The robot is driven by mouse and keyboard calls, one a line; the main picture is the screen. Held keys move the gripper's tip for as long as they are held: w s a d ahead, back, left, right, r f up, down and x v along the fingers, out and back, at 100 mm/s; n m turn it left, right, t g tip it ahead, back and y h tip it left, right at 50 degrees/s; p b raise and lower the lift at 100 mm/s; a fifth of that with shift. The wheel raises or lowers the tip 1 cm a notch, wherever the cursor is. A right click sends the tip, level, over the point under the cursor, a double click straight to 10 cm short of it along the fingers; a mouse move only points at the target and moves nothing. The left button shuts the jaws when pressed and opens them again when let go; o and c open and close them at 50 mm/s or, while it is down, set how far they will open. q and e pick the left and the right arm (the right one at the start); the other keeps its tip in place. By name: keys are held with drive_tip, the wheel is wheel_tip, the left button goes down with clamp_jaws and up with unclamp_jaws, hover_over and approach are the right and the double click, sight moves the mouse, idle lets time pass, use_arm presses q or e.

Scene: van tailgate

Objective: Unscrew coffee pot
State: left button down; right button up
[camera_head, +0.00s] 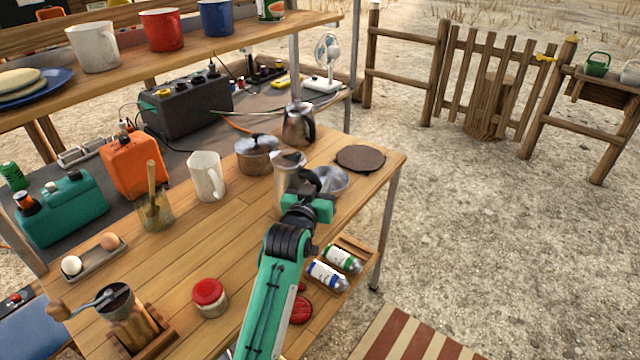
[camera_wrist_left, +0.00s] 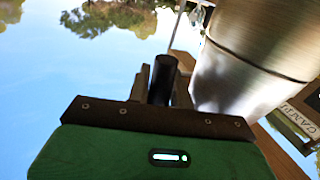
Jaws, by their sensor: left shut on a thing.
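The metal coffee pot (camera_head: 285,183) stands upright on the wooden table, right of the white jug. In the left wrist view the coffee pot (camera_wrist_left: 258,60) fills the upper right, with a dark seam around its body and its black handle (camera_wrist_left: 162,80) between my fingers. My left gripper (camera_head: 308,192) is at the near right side of the pot, shut on that handle. In the left wrist view the gripper (camera_wrist_left: 160,90) shows from behind. The arm hides part of the pot's lower body. My right gripper is not in view.
A metal bowl (camera_head: 334,181) sits close to the right of my gripper. A lidded saucepan (camera_head: 257,158), a second metal pot (camera_head: 298,127) and a dark round mat (camera_head: 360,159) are behind. A white jug (camera_head: 206,177) stands left. A red-lidded jar (camera_head: 209,297) is near the arm.

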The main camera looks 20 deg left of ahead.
use_arm(q)
drive_tip(key=shift+f, duration=0.85)
idle(0.8)
drive_tip(key=shift+y, duration=0.3)
